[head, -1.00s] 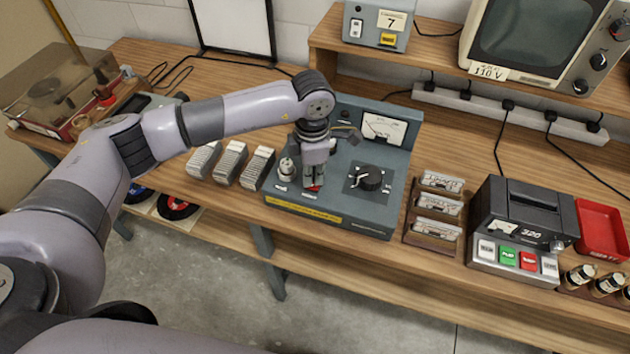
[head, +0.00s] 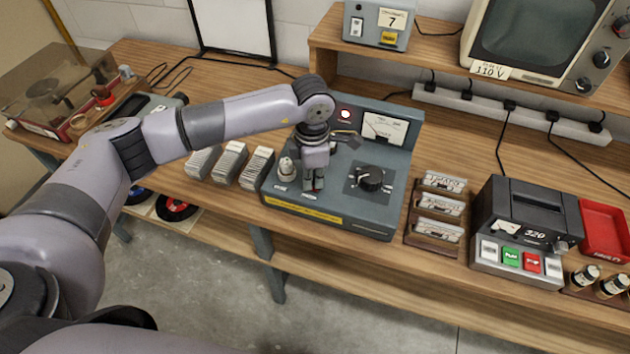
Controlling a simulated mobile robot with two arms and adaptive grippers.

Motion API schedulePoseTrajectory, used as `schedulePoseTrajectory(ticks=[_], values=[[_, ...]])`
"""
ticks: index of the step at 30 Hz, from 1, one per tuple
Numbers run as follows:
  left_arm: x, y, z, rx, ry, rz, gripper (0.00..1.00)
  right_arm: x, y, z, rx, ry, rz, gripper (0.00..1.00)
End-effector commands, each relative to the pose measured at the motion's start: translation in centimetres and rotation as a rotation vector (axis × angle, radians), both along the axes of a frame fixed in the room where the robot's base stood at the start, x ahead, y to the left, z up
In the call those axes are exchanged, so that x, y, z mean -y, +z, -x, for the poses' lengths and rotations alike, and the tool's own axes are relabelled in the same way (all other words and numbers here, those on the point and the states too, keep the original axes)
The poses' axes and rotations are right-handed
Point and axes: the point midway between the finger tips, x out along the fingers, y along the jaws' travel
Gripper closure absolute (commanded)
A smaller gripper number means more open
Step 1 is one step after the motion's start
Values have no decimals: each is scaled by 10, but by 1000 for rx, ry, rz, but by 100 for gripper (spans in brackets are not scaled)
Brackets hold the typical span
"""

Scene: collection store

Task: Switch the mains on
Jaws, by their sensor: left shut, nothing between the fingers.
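The blue-grey power unit (head: 390,216) stands on the wooden bench. It has a dial meter (head: 384,127), a black rotary knob (head: 369,178) and a yellow strip along its front. My right gripper is not in view.
Grey slide holders (head: 229,161) stand left of the unit. A rack of cassettes (head: 440,208), a black tape recorder (head: 521,222) and a red tray (head: 604,228) are to its right. A monitor (head: 535,40) and a small box (head: 377,24) sit on the shelf behind, above a power strip (head: 512,112).

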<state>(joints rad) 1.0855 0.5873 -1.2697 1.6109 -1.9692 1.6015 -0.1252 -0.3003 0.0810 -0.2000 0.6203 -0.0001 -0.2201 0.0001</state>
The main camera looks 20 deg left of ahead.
Motion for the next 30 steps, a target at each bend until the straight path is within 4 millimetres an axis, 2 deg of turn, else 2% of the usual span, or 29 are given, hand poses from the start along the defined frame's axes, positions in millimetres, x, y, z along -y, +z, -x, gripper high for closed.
schedulePoseTrajectory(ticks=[5,30], values=[[0,7,0,0,0,0,100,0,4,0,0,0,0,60],[0,70,0,0,0,0,100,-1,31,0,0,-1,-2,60]])
